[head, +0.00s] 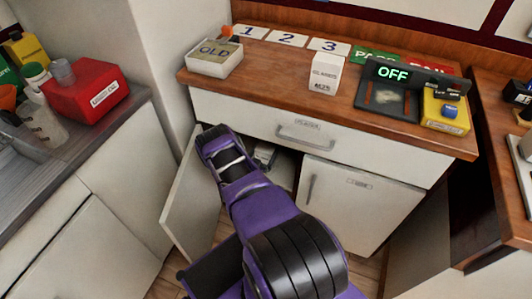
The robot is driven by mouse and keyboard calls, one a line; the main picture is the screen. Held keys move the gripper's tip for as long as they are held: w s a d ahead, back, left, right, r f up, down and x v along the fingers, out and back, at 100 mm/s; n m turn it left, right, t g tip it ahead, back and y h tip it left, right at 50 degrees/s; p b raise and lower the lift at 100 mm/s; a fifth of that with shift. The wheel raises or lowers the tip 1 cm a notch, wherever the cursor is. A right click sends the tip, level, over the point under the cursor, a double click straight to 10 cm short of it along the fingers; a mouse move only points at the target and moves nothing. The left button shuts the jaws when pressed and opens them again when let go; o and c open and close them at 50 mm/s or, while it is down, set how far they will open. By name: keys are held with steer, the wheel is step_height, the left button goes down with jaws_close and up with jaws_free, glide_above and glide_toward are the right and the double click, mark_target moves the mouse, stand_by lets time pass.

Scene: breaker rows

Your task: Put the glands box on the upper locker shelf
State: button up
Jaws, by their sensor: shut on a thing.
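The glands box (325,74), small and white with a printed label, stands upright on the wooden counter, left of the dark panel marked OFF. My gripper (211,136) is well below and left of it, at the upper part of the open locker door (188,205). It looks shut on that door, but my wrist hides the fingertips. The locker opening under the counter is dark and partly covered by my arm. A small grey item (265,154) shows inside it; the upper shelf cannot be made out clearly.
The wooden counter (270,68) also holds an OLD-labelled tray (214,58), number cards 1, 2, 3 and a yellow switch box (446,111). A red box (85,90) stands on the left bench.

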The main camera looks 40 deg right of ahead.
steer(key=shift+f, duration=0.2)
steer(key=shift+f, duration=0.15)
steer(key=o, duration=1.2)
steer(key=shift+c, duration=0.2)
